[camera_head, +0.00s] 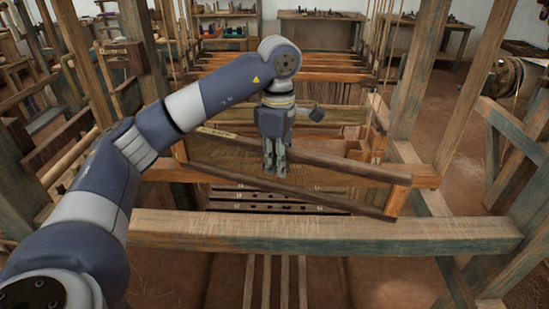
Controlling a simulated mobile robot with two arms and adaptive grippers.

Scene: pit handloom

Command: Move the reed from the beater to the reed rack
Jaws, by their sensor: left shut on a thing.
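The reed (350,167) is a long, thin, dark wooden frame with fine see-through wires between its two bars. It hangs tilted above the loom's front, its right end lower and nearer than its left. My left gripper (274,168) comes down from above and is shut on the reed, left of its middle. Wooden parts that look like the beater (378,142) stand behind the reed, which partly hides them. The reed looks apart from them, but the exact gap is unclear. I cannot tell which wooden stand is the reed rack. My right gripper is not in view.
The thick front beam (450,232) of the loom crosses below the reed. Heavy posts (413,75) stand at right, beside a wheel (503,77). Wooden racks and bars (72,152) crowd the left. Tables (318,16) stand at the back. Brown floor shows at right.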

